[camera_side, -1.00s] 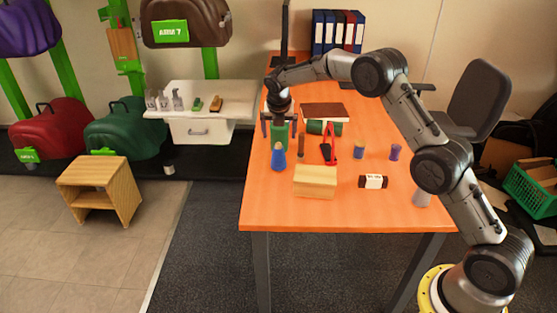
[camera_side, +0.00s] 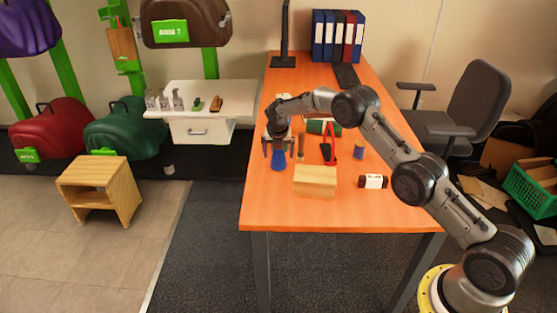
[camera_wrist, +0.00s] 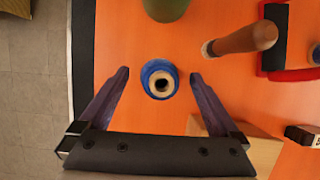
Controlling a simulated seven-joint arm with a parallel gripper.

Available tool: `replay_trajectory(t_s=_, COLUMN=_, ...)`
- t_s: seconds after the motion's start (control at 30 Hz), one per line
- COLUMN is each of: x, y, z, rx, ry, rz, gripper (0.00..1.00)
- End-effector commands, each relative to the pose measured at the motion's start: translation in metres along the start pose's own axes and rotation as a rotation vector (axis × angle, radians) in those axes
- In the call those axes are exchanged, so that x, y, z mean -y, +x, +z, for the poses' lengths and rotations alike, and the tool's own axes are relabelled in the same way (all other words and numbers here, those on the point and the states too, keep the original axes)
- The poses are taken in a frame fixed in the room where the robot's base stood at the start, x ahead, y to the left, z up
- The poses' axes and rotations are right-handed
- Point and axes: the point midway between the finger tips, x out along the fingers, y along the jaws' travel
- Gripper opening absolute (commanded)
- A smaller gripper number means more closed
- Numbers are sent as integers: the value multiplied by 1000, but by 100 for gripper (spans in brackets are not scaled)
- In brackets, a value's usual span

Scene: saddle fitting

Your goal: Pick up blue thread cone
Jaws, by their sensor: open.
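The blue thread cone (camera_side: 278,160) stands upright on the orange table near its left edge. In the wrist view the cone (camera_wrist: 160,79) is seen from above, with a dark hole in its pale top. My gripper (camera_side: 280,150) is directly over the cone and pointing down, with its fingers beside the cone's upper part. In the wrist view my gripper (camera_wrist: 160,76) is open, one finger on each side of the cone, with orange table visible in both gaps. The cone's top is hidden by my gripper in the side view.
A wooden block (camera_side: 315,181) stands close in front of the cone. A wooden-handled tool (camera_side: 301,146), a red-handled tool (camera_side: 328,143) and a green cylinder (camera_wrist: 166,8) are nearby. A blue spool (camera_side: 359,152) and a dark roll with a white label (camera_side: 373,181) are further right.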

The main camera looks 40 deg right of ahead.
Motion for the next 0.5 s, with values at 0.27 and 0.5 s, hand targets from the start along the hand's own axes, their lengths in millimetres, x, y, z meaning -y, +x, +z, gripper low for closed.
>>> replay_trajectory(t_s=0.27, x=0, y=12, z=0, rx=1, ry=1, rz=1, gripper=98)
replay_trajectory(t_s=0.5, x=0, y=12, z=0, rx=0, ry=0, rz=0, gripper=76)
